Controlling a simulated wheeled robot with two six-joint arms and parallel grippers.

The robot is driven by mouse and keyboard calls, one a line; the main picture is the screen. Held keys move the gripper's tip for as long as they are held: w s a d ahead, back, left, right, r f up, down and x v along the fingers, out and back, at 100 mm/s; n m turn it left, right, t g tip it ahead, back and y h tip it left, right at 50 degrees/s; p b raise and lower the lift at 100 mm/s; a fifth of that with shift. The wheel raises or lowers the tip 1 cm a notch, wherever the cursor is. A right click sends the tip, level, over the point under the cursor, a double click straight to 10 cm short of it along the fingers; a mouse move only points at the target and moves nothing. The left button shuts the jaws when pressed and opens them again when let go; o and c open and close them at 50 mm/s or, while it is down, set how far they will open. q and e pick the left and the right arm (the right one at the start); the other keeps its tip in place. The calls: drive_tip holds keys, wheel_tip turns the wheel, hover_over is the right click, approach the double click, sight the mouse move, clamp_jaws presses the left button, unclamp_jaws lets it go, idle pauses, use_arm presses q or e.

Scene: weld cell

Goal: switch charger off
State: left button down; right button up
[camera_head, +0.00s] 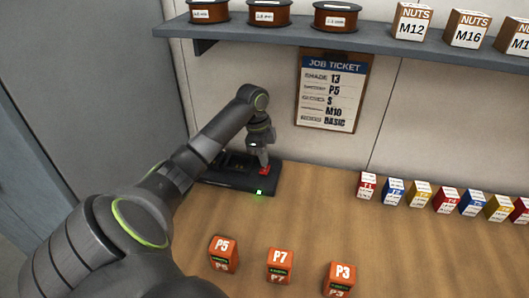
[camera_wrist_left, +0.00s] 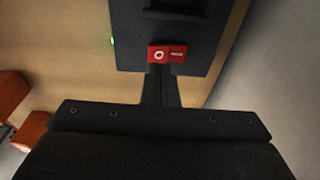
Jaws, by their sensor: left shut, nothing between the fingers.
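The charger (camera_head: 225,184) is a flat black box at the back left of the bench. A green light (camera_head: 259,192) glows on its front edge. It also fills the top of the left wrist view (camera_wrist_left: 205,30). Its red rocker switch (camera_wrist_left: 167,54) carries a white O and a white bar. The switch shows as a small red spot in the head view (camera_head: 265,171). My left gripper (camera_head: 263,165) is shut and empty, pointing down at the switch. In the left wrist view its fingertips (camera_wrist_left: 159,74) are at the switch's edge; contact cannot be told. My right gripper is not in view.
Orange battery packs P5 (camera_head: 223,254), P7 (camera_head: 280,266) and P3 (camera_head: 340,279) stand at the front. Several small coloured boxes (camera_head: 419,194) line the back right. A job ticket (camera_head: 333,90) hangs on the wall below a shelf (camera_head: 370,43). The middle of the bench is clear.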

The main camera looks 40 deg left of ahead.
sight(264, 170)
use_arm(q)
drive_tip(key=shift+f, duration=0.85)
idle(0.3)
drive_tip(key=shift+s+f+b, duration=0.1)
drive_tip(key=shift+f+b, duration=0.35)
drive_tip(key=shift+f, duration=0.1)
drive_tip(key=shift+d+r, duration=0.1)
drive_tip(key=r+p, duration=0.2)
drive_tip(key=shift+p, duration=0.3)
wheel_tip(264, 170, up, 5)
drive_tip(key=p, duration=0.5)
drive_tip(key=shift+p, duration=0.3)
drive_tip(key=shift+f, duration=0.1)
drive_tip(key=shift+f, duration=0.1)
